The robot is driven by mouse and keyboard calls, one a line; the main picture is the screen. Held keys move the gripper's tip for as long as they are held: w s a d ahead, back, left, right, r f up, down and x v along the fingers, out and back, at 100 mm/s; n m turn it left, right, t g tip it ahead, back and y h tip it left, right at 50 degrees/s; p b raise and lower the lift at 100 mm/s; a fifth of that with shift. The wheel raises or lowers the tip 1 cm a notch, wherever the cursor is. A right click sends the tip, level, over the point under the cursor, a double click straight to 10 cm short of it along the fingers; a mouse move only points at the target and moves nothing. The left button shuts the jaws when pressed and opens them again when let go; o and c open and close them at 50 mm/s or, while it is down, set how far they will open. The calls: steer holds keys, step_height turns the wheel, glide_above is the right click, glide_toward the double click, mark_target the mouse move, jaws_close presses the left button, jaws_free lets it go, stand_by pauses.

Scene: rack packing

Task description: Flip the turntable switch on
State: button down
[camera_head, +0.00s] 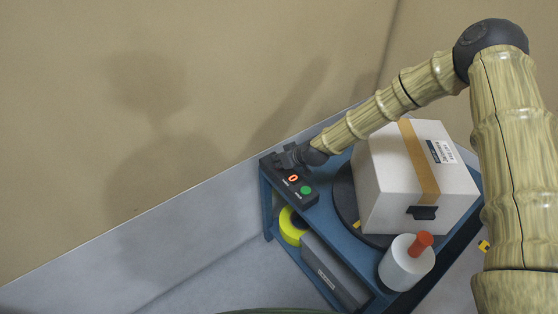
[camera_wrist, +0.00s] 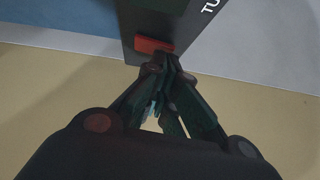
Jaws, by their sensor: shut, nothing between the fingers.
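A dark control box (camera_head: 299,190) sits at the left corner of the blue rack, with a glowing orange oval mark (camera_head: 293,179) and a green round button (camera_head: 306,190) on top. In the wrist view a red switch (camera_wrist: 153,45) shows on the dark box (camera_wrist: 190,25), beside partly cut-off white lettering. My gripper (camera_head: 283,160) is shut and empty at the far end of the box. In the wrist view my fingertips (camera_wrist: 166,58) are right by the red switch; I cannot tell whether they touch it. The dark turntable disc (camera_head: 344,205) is partly hidden under a white carton.
The white carton (camera_head: 385,195) with a tan tape strip stands on the turntable, close beside my arm. A white cylinder (camera_head: 398,270) with an orange-red top stands at the front. A yellow roll (camera_head: 291,226) and a grey box (camera_head: 330,272) lie on the lower shelf.

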steer(key=shift+a+f, duration=0.15)
steer(key=shift+w+d, duration=0.1)
steer(key=shift+d, duration=0.15)
steer(key=shift+w+d, duration=0.3)
steer(key=shift+d, duration=0.15)
steer(key=shift+r, duration=0.25)
steer(key=r, duration=0.1)
steer(key=r+p, duration=0.1)
steer(key=r, duration=0.1)
steer(key=r+p, duration=0.1)
steer(key=shift+s+a+r, duration=0.15)
steer(key=shift+a+r, duration=0.1)
steer(key=shift+r, duration=0.05)
steer(key=s+b+v, duration=0.1)
steer(key=b+v, duration=0.1)
steer(key=v, duration=0.7)
steer(key=shift+s+a, duration=0.25)
steer(key=shift+a, duration=0.1)
steer(key=shift+f, duration=0.2)
